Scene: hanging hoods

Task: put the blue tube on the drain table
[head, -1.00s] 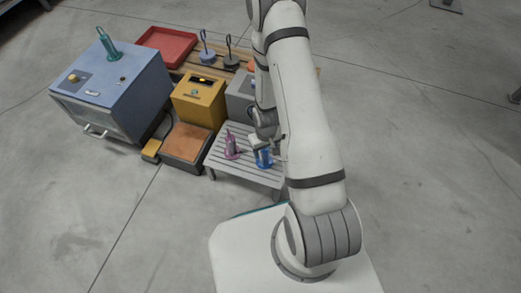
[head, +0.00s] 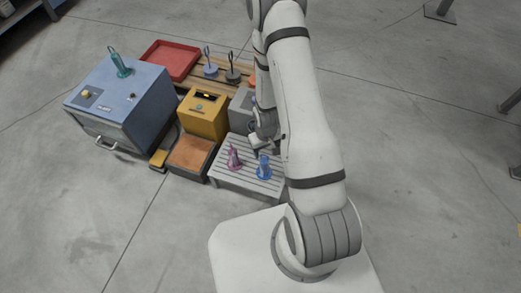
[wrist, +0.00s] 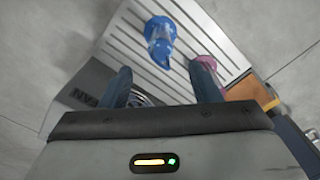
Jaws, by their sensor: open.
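The blue tube (head: 264,167) stands on the slatted grey drain table (head: 232,180), beside a pink-purple tube (head: 234,157). In the wrist view the blue tube (wrist: 160,38) is on the slats (wrist: 120,40), beyond my fingertips, and the purple tube (wrist: 207,64) is partly hidden behind a finger. My gripper (wrist: 162,85) is open and empty, with clear space between its fingers and the blue tube. In the head view my gripper (head: 256,146) is behind the blue tube, partly hidden by my arm.
Left of the drain table is a block with a brown top (head: 190,155). Behind are a yellow box (head: 203,117), a grey box (head: 240,112), a red tray (head: 171,59) and dark hanging-loop items (head: 233,75). A blue cabinet (head: 125,95) bears a green tube (head: 120,62).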

